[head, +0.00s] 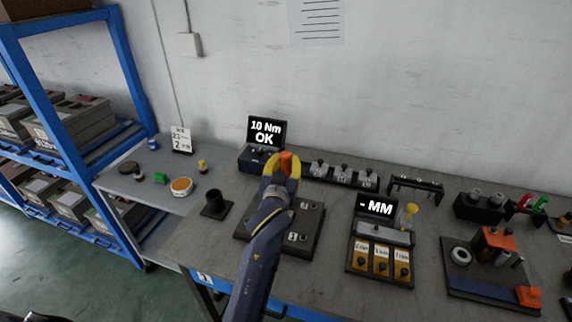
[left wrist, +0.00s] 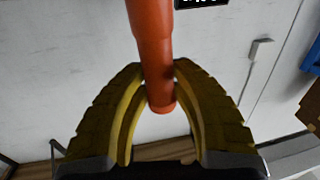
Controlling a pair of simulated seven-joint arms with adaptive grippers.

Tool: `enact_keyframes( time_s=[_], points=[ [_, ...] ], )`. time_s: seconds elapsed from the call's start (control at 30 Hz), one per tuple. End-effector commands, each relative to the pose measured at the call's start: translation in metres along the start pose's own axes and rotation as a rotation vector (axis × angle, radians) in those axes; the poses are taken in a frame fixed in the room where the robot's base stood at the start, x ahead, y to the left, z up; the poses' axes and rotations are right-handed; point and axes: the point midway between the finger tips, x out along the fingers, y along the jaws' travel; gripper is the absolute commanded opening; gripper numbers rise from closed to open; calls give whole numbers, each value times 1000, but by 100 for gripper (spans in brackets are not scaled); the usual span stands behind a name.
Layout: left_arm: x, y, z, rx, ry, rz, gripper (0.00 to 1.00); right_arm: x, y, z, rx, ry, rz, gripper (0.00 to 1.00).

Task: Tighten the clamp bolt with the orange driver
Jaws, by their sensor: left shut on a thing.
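The orange driver (head: 286,160) is held between the yellow fingers of my left gripper (head: 282,168), above the bench near the torque display. In the left wrist view the driver's orange handle (left wrist: 151,45) runs up from between the two curved fingers (left wrist: 160,80), which close on it from both sides. The driver's tip does not show clearly. A dark fixture plate (head: 312,222) with small raised parts lies under my left arm, which hides part of it. I cannot make out the clamp bolt. My right gripper is not in view.
The torque display (head: 266,132) reads "10 Nm OK". A black cup (head: 215,203) stands left of the plate. A gauge box (head: 377,208) reading "- MM" stands right of it. A fixture with orange parts (head: 492,268) sits further right. A rack (head: 343,175) stands behind.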

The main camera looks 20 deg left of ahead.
Motion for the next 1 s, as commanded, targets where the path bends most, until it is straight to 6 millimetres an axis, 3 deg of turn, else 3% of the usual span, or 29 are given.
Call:
enact_keyframes(
  time_s=[1.0],
  points=[
    [-1,1,-43,-4,11,3,0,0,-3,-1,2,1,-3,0]
  ],
)
